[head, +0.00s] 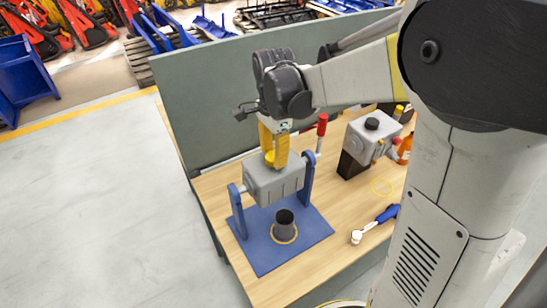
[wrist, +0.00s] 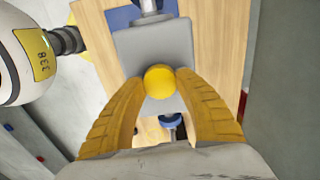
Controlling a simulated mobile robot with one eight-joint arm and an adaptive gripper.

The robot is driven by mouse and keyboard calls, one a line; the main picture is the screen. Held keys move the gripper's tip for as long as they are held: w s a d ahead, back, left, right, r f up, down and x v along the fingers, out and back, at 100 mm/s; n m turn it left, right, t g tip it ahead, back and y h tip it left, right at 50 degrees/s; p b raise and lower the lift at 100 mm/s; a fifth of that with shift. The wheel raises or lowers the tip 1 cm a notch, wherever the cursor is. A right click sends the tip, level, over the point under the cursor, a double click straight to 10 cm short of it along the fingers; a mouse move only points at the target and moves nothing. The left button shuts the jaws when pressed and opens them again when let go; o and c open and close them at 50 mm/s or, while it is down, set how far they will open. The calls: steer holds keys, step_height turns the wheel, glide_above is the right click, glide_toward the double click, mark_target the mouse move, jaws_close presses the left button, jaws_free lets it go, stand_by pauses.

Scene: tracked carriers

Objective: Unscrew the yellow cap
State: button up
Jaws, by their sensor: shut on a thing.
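The yellow cap (wrist: 159,81) sits on top of a grey block (wrist: 125,45) in the wrist view. My gripper (wrist: 158,86) has its yellow fingers on either side of the cap and is shut on it. In the head view the cap (head: 269,158) shows partly between the fingers of my gripper (head: 273,160), which points down. The grey block (head: 272,186) is held between two blue uprights on a blue base plate (head: 262,262). Whether the cap's thread is engaged cannot be seen.
A dark cup (head: 285,224) stands on the base plate within a yellow ring. A red-handled lever (head: 321,128) rises beside the block's right upright. A grey machine (head: 372,138), an orange bottle (head: 405,149) and a blue-handled tool (head: 376,223) are to the right. A grey-green panel (head: 200,90) stands behind.

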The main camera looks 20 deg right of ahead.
steer(key=n, duration=0.9)
steer(key=shift+n, duration=0.3)
steer(key=n, duration=0.9)
steer(key=shift+n, duration=0.4)
